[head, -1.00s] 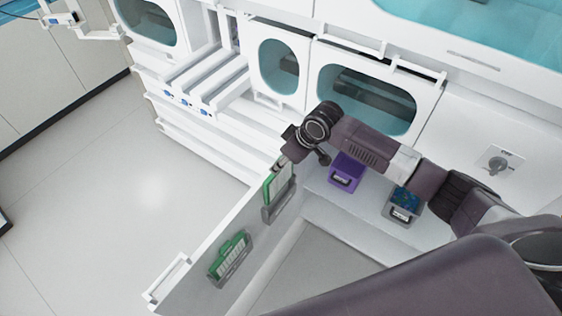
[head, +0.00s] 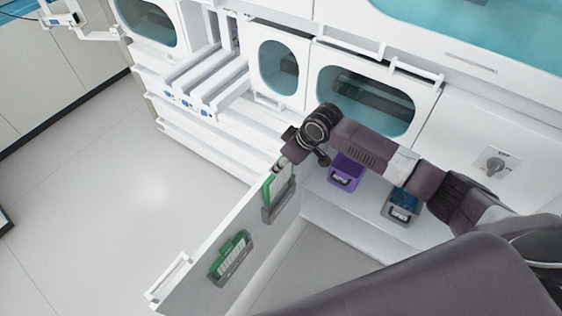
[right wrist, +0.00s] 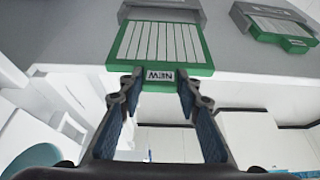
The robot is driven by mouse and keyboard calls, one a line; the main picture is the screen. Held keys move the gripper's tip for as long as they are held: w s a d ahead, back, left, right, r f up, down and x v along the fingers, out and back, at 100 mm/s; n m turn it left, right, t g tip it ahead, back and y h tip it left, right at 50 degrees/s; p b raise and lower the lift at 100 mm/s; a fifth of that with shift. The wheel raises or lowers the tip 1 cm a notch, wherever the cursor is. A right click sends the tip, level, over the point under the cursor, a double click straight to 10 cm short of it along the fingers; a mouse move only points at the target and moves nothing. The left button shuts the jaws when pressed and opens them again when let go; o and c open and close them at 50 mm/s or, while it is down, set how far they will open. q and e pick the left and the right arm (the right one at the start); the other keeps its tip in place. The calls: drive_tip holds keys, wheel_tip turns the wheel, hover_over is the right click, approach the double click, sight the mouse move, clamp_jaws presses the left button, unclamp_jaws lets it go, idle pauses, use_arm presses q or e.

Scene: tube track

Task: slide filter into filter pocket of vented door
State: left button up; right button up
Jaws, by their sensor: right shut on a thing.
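My right gripper (right wrist: 160,82) is shut on the tab of a green-framed filter (right wrist: 160,45) with white slats and a "NEW" label. In the head view this filter (head: 269,189) is against the inner face of the open vented door (head: 200,284). Its far end is at the mouth of a grey filter pocket (right wrist: 163,12), which shows in the head view (head: 281,208) below the gripper. The filter looks partly inside, but the exact depth is hard to tell. My right gripper (head: 279,166) is at the filter's top end. My left gripper is out of view.
A second green filter (head: 232,247) sits in another grey pocket (head: 232,268) on the door. A purple bin (head: 346,172) and a grey bin (head: 404,208) with blue contents stand on the white ledge beneath my right arm. The floor left of the door is clear.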

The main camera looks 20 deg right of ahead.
drive_tip(key=shift+f+p, duration=0.3)
drive_tip(key=shift+p, duration=0.2)
idle(0.3)
drive_tip(key=shift+f, duration=0.2)
drive_tip(key=shift+f+b, duration=0.3)
drive_tip(key=shift+f, duration=0.55)
idle(0.3)
